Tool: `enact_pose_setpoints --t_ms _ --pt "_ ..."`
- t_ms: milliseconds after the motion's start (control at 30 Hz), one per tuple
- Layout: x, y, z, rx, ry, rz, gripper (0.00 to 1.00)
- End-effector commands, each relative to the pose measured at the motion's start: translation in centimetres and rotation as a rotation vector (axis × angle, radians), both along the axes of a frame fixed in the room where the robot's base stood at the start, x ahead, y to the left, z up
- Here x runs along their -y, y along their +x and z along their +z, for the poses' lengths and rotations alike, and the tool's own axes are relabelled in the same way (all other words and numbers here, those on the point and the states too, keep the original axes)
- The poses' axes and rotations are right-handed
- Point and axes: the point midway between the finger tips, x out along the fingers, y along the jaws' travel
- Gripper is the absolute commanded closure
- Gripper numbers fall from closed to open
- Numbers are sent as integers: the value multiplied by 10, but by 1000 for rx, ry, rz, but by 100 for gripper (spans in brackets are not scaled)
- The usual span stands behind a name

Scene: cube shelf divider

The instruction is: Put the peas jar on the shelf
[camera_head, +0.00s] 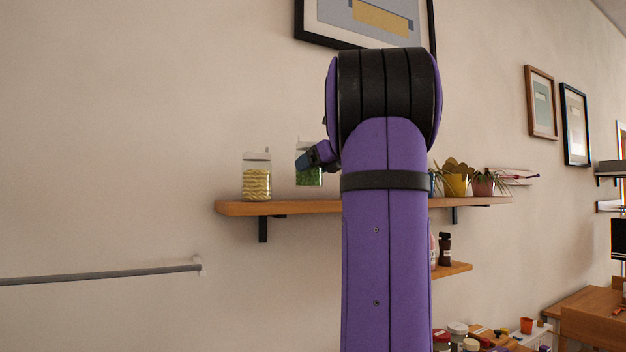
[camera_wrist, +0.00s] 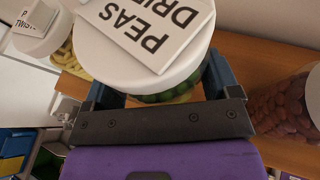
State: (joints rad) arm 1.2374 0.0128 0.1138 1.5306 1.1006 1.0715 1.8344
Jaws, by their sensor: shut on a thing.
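The peas jar, with green contents (camera_head: 312,178), a white lid (camera_wrist: 95,45) and a card reading "PEAS DRIED" (camera_wrist: 150,30), is held between the fingers of my gripper (camera_wrist: 155,88). In the head view, my gripper (camera_head: 308,160) and the jar show just left of my arm, over the wooden shelf (camera_head: 290,207). The jar's base shows a little higher than the shelf's top edge; I cannot tell for sure whether it touches. My arm hides the middle of the shelf.
A yellow pasta jar (camera_head: 256,182) stands on the shelf left of the peas jar. In the wrist view, a jar of reddish-brown contents (camera_wrist: 285,105) stands to the right. Potted plants (camera_head: 455,182) stand at the shelf's right end. A lower shelf (camera_head: 455,270) holds bottles.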

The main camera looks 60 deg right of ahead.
Motion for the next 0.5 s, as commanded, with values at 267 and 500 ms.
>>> enact_pose_setpoints --t_ms 267,500 --pt "7 6 -8 1 1 -2 56" --pt "6 6 -34 2 -1 -1 56"
